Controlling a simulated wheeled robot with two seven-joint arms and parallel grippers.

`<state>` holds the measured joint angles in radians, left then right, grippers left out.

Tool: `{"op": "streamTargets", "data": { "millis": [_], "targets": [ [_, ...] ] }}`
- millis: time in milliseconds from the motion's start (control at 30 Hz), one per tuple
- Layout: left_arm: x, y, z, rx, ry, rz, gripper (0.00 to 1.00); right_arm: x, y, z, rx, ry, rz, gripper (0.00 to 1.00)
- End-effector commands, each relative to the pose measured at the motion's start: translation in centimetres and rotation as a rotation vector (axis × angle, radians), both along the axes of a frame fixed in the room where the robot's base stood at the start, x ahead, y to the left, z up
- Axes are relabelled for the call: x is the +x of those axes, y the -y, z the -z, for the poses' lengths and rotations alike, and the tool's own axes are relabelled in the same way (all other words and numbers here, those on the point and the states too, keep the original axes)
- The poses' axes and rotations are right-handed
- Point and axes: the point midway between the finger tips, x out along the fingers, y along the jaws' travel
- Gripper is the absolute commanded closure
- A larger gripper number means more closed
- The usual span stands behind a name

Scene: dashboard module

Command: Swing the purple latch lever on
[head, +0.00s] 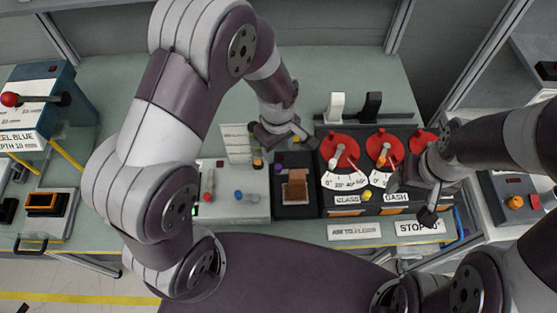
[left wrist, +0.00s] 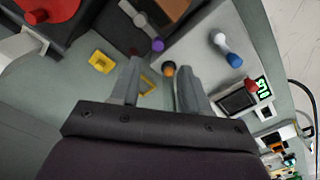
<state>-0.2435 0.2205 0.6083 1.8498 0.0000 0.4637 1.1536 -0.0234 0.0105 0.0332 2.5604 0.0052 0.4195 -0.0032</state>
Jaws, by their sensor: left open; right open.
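The purple latch lever (left wrist: 158,45) shows in the left wrist view as a grey bar with a round purple knob, on a dark box beside a light grey panel. In the head view its small purple knob (head: 278,168) is at the back left of the dark box, just below my left gripper. My left gripper (head: 284,140) is open and empty; its fingers also show in the left wrist view (left wrist: 158,75), apart from the knob. My right gripper (head: 410,198) is open at the right of the dial panel, with nothing visible in it.
A brown block (head: 296,187) is on the dark box. An orange knob (left wrist: 168,68) and a yellow piece (left wrist: 101,62) are close to my left fingers. The light grey panel (head: 228,210) has red and blue levers. Red dials (head: 339,148) stand to the right.

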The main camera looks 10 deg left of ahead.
Motion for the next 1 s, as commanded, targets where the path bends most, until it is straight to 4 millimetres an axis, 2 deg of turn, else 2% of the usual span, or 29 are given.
{"op": "streamTargets", "data": {
  "millis": [200,400,567,800,833,967,1000],
  "targets": [
    [-0.1,0.0,4.2,0.001,-0.003,0.001,0.54,0.0,0.0,-1.3,0.000,0.000,0.000,0.24],
    [0.0,0.0,7.0,0.000,-0.001,0.002,0.54,0.0,0.0,-1.8,0.000,0.000,0.000,0.24],
    [0.0,0.0,8.0,0.000,0.000,0.002,0.54,0.0,0.0,-1.9,0.000,0.000,0.000,0.24],
    [0.0,0.0,8.2,-0.001,0.001,0.002,0.54,0.0,0.0,-1.9,0.000,0.000,0.000,0.24],
    [0.0,0.0,8.2,-0.001,0.001,0.002,0.57,0.0,0.0,-1.9,0.000,0.000,0.000,0.24],
    [0.0,0.0,8.1,-0.001,0.001,0.002,1.00,0.0,0.0,-1.9,0.000,0.000,0.000,0.24],
    [0.0,0.0,8.1,-0.001,0.001,0.002,1.00,0.0,0.0,-1.9,0.000,0.000,0.000,0.24]
  ]
}}
